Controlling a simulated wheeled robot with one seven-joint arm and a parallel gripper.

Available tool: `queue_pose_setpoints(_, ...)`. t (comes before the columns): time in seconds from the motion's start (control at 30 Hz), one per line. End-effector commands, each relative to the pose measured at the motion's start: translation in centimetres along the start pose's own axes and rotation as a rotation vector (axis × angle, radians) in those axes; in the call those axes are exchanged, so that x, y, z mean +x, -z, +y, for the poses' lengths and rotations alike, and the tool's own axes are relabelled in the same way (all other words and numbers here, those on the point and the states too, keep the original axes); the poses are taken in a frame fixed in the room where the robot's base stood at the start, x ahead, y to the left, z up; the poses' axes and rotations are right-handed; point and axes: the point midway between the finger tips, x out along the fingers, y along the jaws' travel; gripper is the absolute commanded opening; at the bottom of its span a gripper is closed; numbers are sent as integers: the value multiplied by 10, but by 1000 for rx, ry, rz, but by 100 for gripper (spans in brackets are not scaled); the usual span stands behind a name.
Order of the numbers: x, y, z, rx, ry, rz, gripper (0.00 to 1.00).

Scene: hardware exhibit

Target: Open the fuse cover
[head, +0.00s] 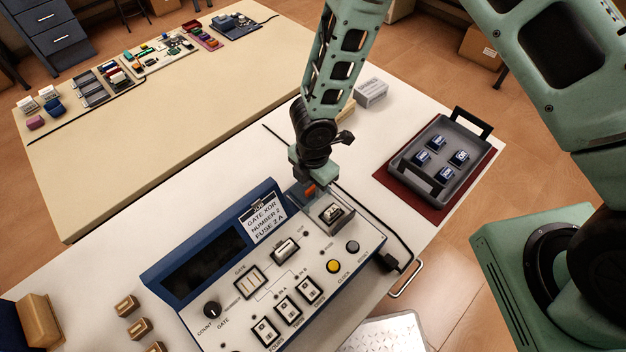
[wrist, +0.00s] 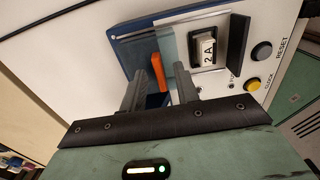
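An orange tab (wrist: 158,72) stands beside the pane and shows in the head view (head: 310,189). My gripper (wrist: 160,78) is open, its two fingers apart on either side of the tab in the picture. I cannot tell whether either finger touches it.
The blue and white console (head: 262,266) has a knob, several switches and yellow and grey buttons. A grey tray (head: 412,160) with several blue-topped pieces stands on a red mat at right. A black cable runs by the console. Small tan blocks (head: 126,305) lie at left.

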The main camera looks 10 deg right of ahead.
Motion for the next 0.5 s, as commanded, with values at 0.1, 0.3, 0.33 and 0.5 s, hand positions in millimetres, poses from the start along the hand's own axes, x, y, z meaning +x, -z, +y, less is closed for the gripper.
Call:
queue_pose_setpoints(0.1,-4,0,1,1,-2,0,31)
queue_pose_setpoints(0.3,-35,-1,1,2,-5,0,31)
queue_pose_setpoints(0.33,-41,-1,2,5,-5,0,31)
queue_pose_setpoints(0.5,-82,-1,2,5,-6,0,31)
